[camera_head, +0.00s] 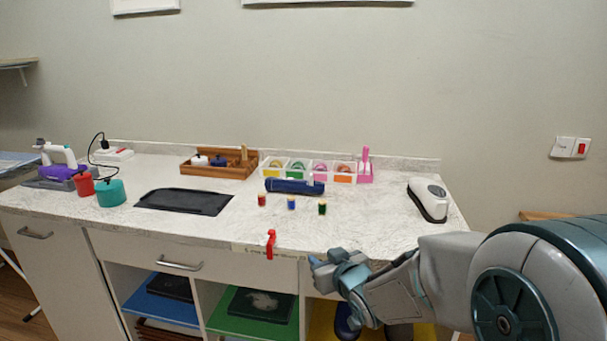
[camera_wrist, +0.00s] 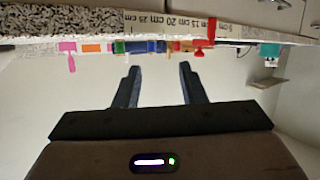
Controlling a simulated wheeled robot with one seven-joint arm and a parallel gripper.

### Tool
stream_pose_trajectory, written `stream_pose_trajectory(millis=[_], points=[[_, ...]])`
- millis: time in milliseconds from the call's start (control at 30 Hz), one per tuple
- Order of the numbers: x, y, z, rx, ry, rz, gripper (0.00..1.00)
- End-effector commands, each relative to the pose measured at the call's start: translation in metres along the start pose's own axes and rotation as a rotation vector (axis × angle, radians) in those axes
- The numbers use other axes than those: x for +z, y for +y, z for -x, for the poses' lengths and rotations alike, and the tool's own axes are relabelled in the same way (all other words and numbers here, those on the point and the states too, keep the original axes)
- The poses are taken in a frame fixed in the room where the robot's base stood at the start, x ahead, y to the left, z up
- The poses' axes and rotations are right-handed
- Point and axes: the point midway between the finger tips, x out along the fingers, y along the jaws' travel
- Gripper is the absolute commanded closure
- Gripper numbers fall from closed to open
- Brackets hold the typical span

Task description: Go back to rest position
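My gripper (camera_head: 325,268) is in front of the counter's front edge, at the right of the middle in the head view. My arm reaches in from the right. In the wrist view, which looks upside down, the two fingers of my gripper (camera_wrist: 158,85) stand wide apart with nothing between them. The white speckled counter (camera_head: 350,236) is beyond my gripper. A red clip-like thing (camera_head: 271,243) sits at the counter's front edge, left of my gripper, and it also shows in the wrist view (camera_wrist: 210,30).
On the counter are a wooden tray (camera_head: 215,170), a dark blue roll-shaped thing (camera_head: 294,186), several small spools (camera_head: 291,203), a black mat (camera_head: 184,202) and a white device (camera_head: 428,199). Open shelves with a blue board (camera_head: 165,309) and a green board (camera_head: 235,322) are below.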

Motion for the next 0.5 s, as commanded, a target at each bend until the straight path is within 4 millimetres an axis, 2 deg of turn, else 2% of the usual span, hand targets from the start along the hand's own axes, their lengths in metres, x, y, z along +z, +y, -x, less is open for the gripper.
stream_pose_trajectory(millis=[33, 233, 367, 500], points=[[-0.009, 0.009, 0.015, 0.041, -0.057, 0.001, 0.63], [-0.004, 0.036, 0.069, 0.179, -0.308, -0.040, 0.63], [0.001, 0.045, 0.113, 0.242, -0.470, -0.093, 0.63], [0.005, 0.043, 0.165, 0.277, -0.641, -0.167, 0.63]])
